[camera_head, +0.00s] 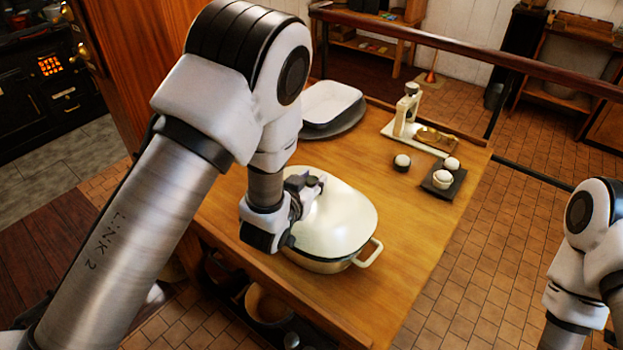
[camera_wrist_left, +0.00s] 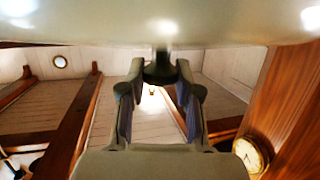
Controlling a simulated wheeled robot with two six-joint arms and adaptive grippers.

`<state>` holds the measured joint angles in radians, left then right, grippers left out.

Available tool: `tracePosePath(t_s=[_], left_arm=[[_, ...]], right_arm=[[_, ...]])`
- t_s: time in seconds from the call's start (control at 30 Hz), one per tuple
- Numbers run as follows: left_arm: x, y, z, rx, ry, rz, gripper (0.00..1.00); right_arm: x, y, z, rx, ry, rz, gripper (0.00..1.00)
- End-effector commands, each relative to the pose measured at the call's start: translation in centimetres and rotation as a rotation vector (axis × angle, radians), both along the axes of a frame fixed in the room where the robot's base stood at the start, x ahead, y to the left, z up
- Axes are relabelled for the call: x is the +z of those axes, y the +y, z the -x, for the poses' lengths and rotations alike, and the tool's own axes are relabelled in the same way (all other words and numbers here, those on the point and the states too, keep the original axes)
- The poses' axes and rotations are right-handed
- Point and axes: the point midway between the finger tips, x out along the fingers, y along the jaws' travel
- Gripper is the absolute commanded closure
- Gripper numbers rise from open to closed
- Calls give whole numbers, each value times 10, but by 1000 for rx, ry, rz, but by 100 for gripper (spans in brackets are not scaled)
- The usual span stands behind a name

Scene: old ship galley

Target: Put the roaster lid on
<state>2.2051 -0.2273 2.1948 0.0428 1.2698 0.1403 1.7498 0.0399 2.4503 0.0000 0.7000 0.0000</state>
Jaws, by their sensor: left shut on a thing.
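The cream oval roaster lid (camera_head: 345,215) covers the roaster (camera_head: 318,265) on the wooden table. The roaster's loop handle shows at its right end, and its lower wall shows beneath the lid's front edge. I cannot tell whether the lid sits flush on the rim. My left gripper (camera_head: 308,186) is shut on the lid's dark knob. In the left wrist view, the knob (camera_wrist_left: 160,70) is between the fingertips, with the pale lid (camera_wrist_left: 100,25) across the top. My left arm hides the lid's left end. My right arm is at the right edge, its gripper out of view.
A white tray (camera_head: 331,101) on a dark plate (camera_head: 345,125) stands behind the roaster. A scale (camera_head: 408,115) with a brass pan and small round white-topped items, some on a dark slab (camera_head: 455,187), stand back right. The table (camera_head: 405,270) right of the roaster is clear.

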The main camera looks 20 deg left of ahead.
Motion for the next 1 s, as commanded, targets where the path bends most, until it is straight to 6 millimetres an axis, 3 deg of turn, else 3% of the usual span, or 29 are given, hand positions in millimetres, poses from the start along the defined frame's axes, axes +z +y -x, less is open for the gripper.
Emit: tracePosePath(t_s=[1.0], left_arm=[[-11,-1,-2,0,-2,0,100]], right_arm=[[-11,0,0,0,-1,0,60]])
